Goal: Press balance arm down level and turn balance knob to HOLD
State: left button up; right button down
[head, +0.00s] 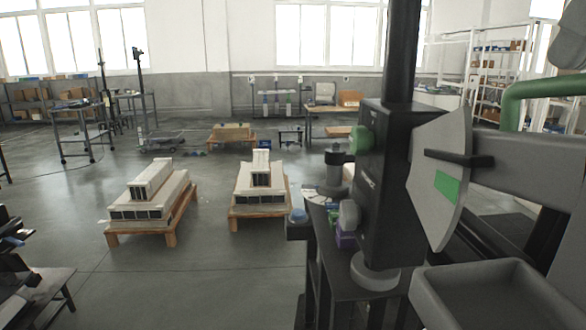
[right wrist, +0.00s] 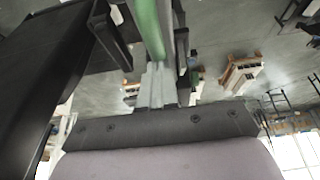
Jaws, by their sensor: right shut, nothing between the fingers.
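The black column housing (head: 382,185) stands at the right in the head view, around a black pole. The grey balance arm (head: 515,160) runs right from a light plate with a green patch (head: 447,187). A green bar (head: 540,92) curves above the arm, and shows in the right wrist view (right wrist: 148,28). A green knob (head: 361,140) and a grey knob (head: 349,214) are on the housing's left side; their markings are unreadable. My right gripper (right wrist: 157,72) is shut and empty, its fingertips close to the green bar; contact is unclear. Its grey body (head: 570,42) shows at the upper right edge.
A grey tray (head: 490,298) sits at the lower right, below the arm. A dark bench with small parts stands left of the housing. Pallets with stacked blocks (head: 150,200) and (head: 262,190) stand on the floor.

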pick_arm(q)
jog(key=shift+f+b, duration=0.5)
jog(key=shift+f, duration=0.05)
pick_arm(e)
jog(key=shift+s+f, duration=0.3)
jog(key=shift+f, duration=0.4)
jog(key=shift+s+f, duration=0.25)
jog(key=shift+f, duration=0.4)
pick_arm(q)
jog(key=shift+f, duration=0.1)
pick_arm(e)
jog(key=shift+f, duration=0.1)
jog(key=shift+s+d+f+b, duration=0.1)
jog(key=shift+s+f+b, duration=0.1)
jog(key=shift+f+b, duration=0.4)
jog(key=shift+s+f+b, duration=0.2)
jog(key=shift+f+b, duration=0.15)
jog(key=shift+f, duration=0.4)
pick_arm(q)
jog(key=shift+f, duration=0.8)
jog(key=shift+o, duration=0.3)
